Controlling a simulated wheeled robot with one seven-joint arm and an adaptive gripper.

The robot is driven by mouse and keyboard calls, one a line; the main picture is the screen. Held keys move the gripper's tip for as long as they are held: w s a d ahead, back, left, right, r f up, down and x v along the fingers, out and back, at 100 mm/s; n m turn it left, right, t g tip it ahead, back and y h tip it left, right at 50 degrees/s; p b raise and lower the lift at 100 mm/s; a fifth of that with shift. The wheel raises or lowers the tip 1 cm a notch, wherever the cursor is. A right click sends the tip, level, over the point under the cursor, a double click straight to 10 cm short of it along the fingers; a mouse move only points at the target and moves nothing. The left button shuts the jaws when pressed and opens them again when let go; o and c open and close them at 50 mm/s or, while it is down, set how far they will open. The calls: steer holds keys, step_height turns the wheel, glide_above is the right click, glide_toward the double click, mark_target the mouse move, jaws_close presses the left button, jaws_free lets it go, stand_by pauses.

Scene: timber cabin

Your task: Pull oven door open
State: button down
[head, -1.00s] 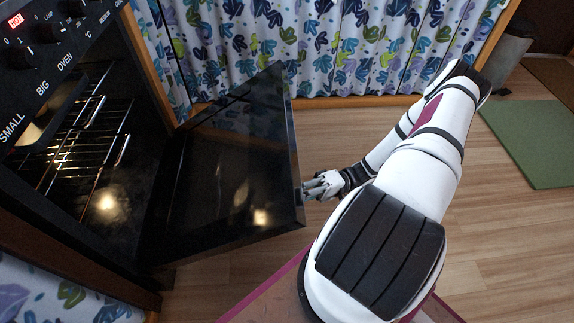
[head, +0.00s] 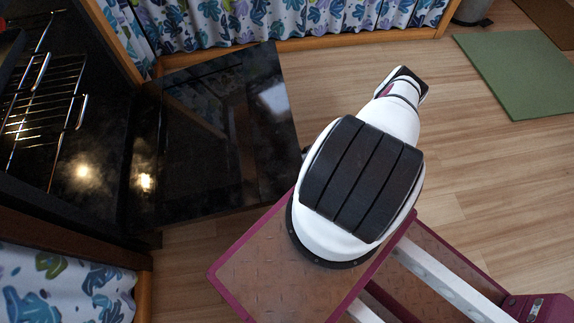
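The black oven (head: 80,165) stands at the left with its cavity open and wire racks (head: 45,95) showing inside. Its glossy black oven door (head: 215,130) is swung down and out into the room, looking close to flat. My arm reaches over the floor to the right of the door. My gripper is hidden behind my arm, so I cannot see whether it touches the door's outer edge.
A patterned curtain (head: 260,20) hangs behind the door, above a wooden rail. A green mat (head: 520,70) lies on the floor at the upper right, near a grey bin (head: 470,12). The wooden floor (head: 470,170) between is clear.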

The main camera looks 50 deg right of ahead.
steer(key=shift+d+f, duration=0.1)
steer(key=shift+f, duration=0.2)
steer(key=c, duration=1.5)
jaws_free()
steer(key=shift+c, duration=0.2)
steer(key=shift+d, duration=0.1)
steer(key=v, duration=0.7)
steer(key=shift+d+f, duration=0.1)
steer(key=shift+d, duration=0.1)
